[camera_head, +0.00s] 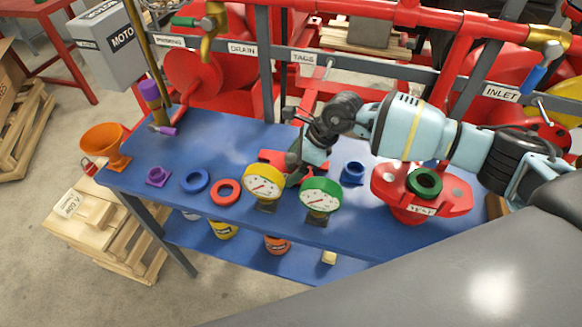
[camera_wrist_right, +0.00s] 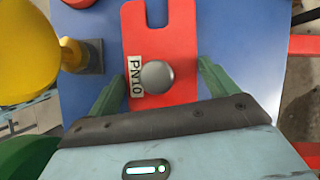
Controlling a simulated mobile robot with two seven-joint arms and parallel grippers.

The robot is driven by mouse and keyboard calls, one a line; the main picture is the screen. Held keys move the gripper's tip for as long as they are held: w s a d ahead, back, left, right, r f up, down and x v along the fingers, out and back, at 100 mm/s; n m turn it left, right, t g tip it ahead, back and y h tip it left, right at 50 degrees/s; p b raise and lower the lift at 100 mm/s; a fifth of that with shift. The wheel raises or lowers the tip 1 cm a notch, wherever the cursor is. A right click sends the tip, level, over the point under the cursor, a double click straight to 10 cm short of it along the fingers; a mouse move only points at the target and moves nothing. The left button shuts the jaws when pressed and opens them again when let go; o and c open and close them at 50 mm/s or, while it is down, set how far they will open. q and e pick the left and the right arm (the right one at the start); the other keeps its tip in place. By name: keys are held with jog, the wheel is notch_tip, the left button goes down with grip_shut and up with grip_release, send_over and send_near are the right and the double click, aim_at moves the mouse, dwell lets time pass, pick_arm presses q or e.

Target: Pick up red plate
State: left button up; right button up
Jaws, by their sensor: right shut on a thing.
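The red plate (camera_wrist_right: 162,35) is a flat piece with a slot in its far end, a PN10 label and a round grey knob. In the head view, part of the red plate (camera_head: 273,156) shows on the blue table, behind the yellow and green gauges; my gripper hides the rest. My right gripper (camera_head: 301,172) reaches down over it. I cannot tell whether the plate is clear of the table. My left gripper is not in view.
The yellow gauge (camera_head: 264,184) and green gauge (camera_head: 321,195) stand close in front of the gripper. A blue fitting (camera_head: 352,172) and a red flange with a green ring (camera_head: 424,183) are to the right. Blue and red rings, a purple part and an orange funnel (camera_head: 104,146) are left.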

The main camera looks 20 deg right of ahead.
jog(key=shift+r, duration=0.1)
jog(key=shift+c, duration=0.6)
jog(key=shift+r, duration=0.15)
jog(key=shift+r, duration=0.25)
jog(key=shift+s+r, duration=0.2)
jog(key=s, duration=0.3)
jog(key=shift+s+a, duration=0.2)
jog(key=shift+s, duration=0.15)
notch_tip(320, 180, up, 14)
jog(key=shift+f, duration=0.1)
